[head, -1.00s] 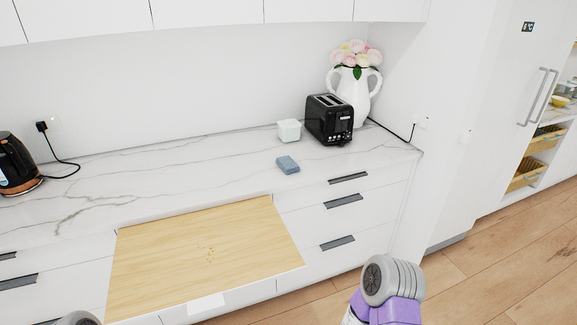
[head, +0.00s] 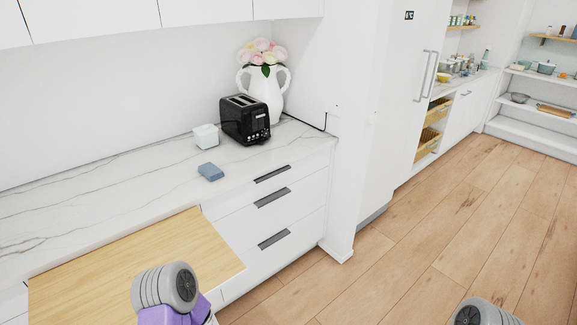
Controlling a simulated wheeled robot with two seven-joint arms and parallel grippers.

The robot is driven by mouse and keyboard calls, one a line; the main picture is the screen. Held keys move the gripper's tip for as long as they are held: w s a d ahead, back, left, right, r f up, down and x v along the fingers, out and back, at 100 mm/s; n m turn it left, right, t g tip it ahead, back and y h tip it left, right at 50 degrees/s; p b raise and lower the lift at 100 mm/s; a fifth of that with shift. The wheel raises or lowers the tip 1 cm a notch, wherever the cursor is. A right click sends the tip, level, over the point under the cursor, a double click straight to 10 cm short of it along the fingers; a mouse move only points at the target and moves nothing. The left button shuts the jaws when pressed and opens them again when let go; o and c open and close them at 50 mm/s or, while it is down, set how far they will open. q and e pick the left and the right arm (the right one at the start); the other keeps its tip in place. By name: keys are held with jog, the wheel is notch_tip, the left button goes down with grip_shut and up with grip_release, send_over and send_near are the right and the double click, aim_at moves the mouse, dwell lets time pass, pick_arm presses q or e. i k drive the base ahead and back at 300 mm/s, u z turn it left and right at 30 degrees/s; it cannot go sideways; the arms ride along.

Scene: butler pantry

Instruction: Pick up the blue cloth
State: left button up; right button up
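The blue cloth (head: 210,171) is a small folded grey-blue block lying flat on the white marble countertop (head: 105,190), near its front edge. It is in front of the black toaster and the small pale container, apart from both. Neither of my grippers shows in the head view. Only grey and purple links of my own arms show at the bottom edge, well apart from the cloth.
A black toaster (head: 244,119), a pale green container (head: 206,136) and a white vase with pink flowers (head: 263,92) stand behind the cloth. A pulled-out wooden board (head: 130,250) juts out at lower left. Drawers (head: 280,215) are below the counter. Wooden floor (head: 400,250) at right is clear.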

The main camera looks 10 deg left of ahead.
aim_at(212, 172)
jog(key=z, duration=0.8)
jog(key=i, duration=2.2)
jog(key=u, duration=3.4)
